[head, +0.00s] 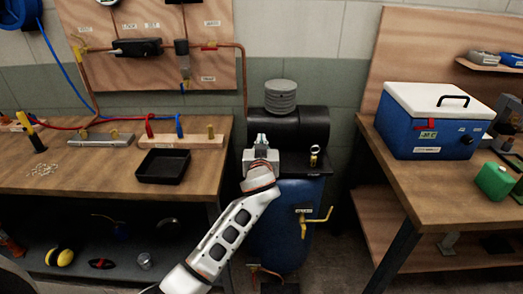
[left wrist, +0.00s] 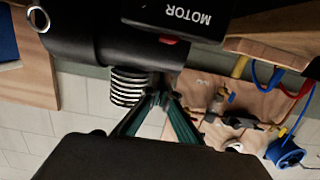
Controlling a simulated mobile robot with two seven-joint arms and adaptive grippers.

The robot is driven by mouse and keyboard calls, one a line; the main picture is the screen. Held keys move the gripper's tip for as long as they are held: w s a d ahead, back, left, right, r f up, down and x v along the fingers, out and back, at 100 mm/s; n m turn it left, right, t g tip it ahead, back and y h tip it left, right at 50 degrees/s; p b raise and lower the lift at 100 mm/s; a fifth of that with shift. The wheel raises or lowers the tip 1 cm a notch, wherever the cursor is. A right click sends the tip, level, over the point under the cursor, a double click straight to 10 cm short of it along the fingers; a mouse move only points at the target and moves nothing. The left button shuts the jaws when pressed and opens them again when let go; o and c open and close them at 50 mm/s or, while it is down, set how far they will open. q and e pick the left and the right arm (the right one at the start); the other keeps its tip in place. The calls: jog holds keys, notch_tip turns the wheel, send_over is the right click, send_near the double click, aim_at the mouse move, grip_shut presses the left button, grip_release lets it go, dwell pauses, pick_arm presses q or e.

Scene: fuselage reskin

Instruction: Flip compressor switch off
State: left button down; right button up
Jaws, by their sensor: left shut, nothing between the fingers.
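The compressor stands between the two benches. It has a blue tank (head: 285,222), a black motor housing (head: 305,122) and a grey ribbed cylinder (head: 281,97) on top. In the left wrist view, which is upside down, the black housing (left wrist: 95,35) carries the word MOTOR, with a small red part (left wrist: 168,40), perhaps the switch, at its edge. Its on or off position cannot be told. My left gripper (head: 262,140) is in front of the motor housing. It is shut and empty; its fingertips (left wrist: 160,97) appear apart from the red part. My right gripper is not in view.
A small gauge (head: 315,152) and a yellow valve handle (head: 317,217) are on the compressor's right side. The left bench (head: 100,178) holds a black tray (head: 163,166). A blue cooler (head: 430,125) stands on the right bench. Copper piping (head: 243,70) runs down behind the compressor.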

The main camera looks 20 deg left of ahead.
pick_arm(q)
notch_tip(320, 180, down, 4)
jog(key=shift+w, duration=0.15)
dwell(0.4)
jog(key=shift+r+p, duration=0.1)
jog(key=shift+p, duration=0.2)
jog(key=shift+g, duration=0.3)
jog(key=shift+f, duration=0.2)
jog(key=shift+w+a, duration=0.1)
